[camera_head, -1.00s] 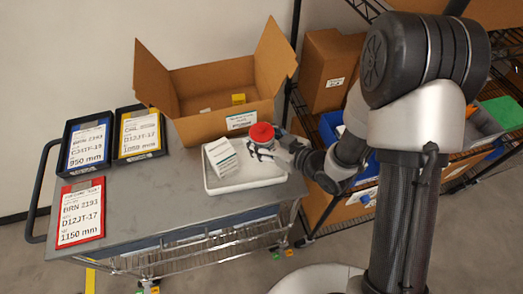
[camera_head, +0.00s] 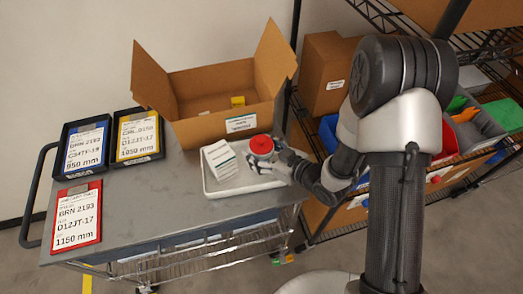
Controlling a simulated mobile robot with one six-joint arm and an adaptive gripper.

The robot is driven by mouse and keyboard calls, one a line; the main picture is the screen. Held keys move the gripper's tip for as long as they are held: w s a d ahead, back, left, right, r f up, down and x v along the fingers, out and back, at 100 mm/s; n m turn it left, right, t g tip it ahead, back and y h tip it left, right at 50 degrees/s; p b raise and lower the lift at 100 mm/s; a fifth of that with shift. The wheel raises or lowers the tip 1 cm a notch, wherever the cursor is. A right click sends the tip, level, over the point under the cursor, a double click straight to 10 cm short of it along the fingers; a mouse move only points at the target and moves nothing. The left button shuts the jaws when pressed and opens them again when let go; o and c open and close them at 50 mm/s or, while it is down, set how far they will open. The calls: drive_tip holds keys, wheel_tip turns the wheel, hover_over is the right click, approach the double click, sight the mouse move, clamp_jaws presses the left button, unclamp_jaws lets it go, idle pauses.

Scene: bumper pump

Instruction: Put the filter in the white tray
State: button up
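The white tray (camera_head: 232,191) lies on the right part of the grey cart top. A round thing with a red top (camera_head: 261,145), which looks like the filter, is at the tray's right side. My gripper (camera_head: 262,161) reaches in from the right with its fingers around the filter's pale body, just below the red top. The fingers hide much of that body. The filter is upright over the tray; I cannot tell whether its base touches the tray floor. A white box (camera_head: 219,160) with printed text stands in the tray, just left of the filter.
An open cardboard box (camera_head: 212,127) stands right behind the tray, with small yellow items inside. The cart top (camera_head: 150,210) between is clear. Wire shelving stands at the right.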

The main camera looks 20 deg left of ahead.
drive_tip(key=shift+o, duration=1.3)
drive_tip(key=shift+r, duration=0.25)
drive_tip(key=p+v, duration=0.2)
drive_tip(key=v, duration=0.8)
drive_tip(key=shift+s+d+r, duration=0.1)
drive_tip(key=shift+d+r, duration=0.05)
drive_tip(key=shift+d, duration=0.2)
drive_tip(key=shift+s+d+r, duration=0.2)
drive_tip(key=shift+s+d, duration=0.15)
drive_tip(key=shift+d, duration=0.1)
